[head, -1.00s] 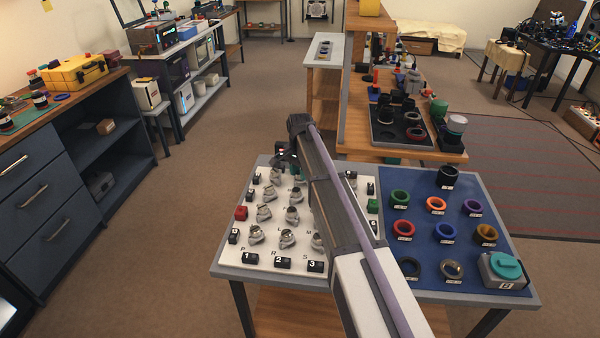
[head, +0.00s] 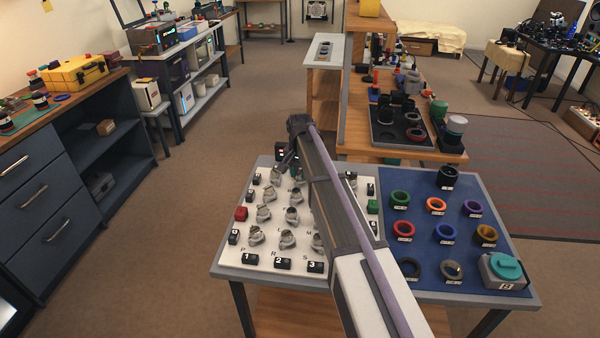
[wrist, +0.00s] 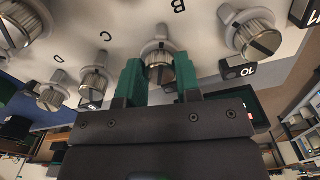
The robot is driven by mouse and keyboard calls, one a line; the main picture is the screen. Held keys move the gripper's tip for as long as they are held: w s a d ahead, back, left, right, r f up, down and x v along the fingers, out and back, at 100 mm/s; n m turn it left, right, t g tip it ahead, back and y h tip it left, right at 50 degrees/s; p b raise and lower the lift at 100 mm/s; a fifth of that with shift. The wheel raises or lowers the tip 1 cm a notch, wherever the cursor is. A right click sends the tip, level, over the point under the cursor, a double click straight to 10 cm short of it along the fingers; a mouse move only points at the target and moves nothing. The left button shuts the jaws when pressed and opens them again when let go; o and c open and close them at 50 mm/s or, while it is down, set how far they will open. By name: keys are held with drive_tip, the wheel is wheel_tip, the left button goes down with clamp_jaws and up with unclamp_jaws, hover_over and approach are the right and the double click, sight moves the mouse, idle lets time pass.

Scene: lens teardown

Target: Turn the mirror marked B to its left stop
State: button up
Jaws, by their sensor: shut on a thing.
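The mirror marked B (wrist: 159,50) is a ribbed silver knob on the white panel, with a dark slot across its face. The letter B is printed beside it in the wrist view. My gripper (wrist: 160,80) has its green fingers on either side of this knob and is shut on it. In the head view my gripper (head: 286,160) is at the far edge of the white panel (head: 262,225), and my arm hides the knob there.
Similar knobs marked C (wrist: 93,80) and D (wrist: 52,96) stand close by on one side. Another knob (wrist: 252,36) and a black tag marked 10 (wrist: 240,71) are on the other. A blue mat (head: 420,225) with coloured rings lies right of my arm.

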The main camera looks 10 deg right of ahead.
sight(300, 173)
drive_tip(key=n, duration=1.4)
drive_tip(key=shift+n, duration=0.3)
idle(0.3)
drive_tip(key=o, duration=0.9)
drive_tip(key=shift+r, duration=0.1)
wheel_tip(300, 173, up, 11)
drive_tip(key=p, duration=1.1)
drive_tip(key=shift+f, duration=0.2)
